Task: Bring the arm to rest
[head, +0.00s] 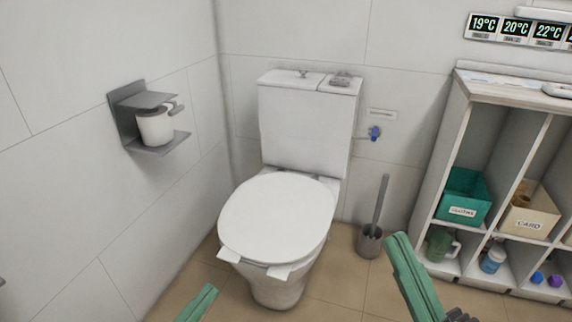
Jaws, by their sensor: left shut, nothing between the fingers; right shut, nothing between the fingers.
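My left gripper (208,290) shows as a small green tip at the bottom edge, left of the toilet. It is shut and empty, and the rest of its arm is out of view. My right gripper (398,243) reaches up from the bottom edge, right of the toilet, and looks green with a dark part at its base. It is shut and empty. In the picture it lies just right of the toilet brush holder (369,243).
A white toilet (275,215) with its lid down stands in the middle. A shelf unit (440,165) with a green bin (463,192), a card box (531,213) and a mug stands at right.

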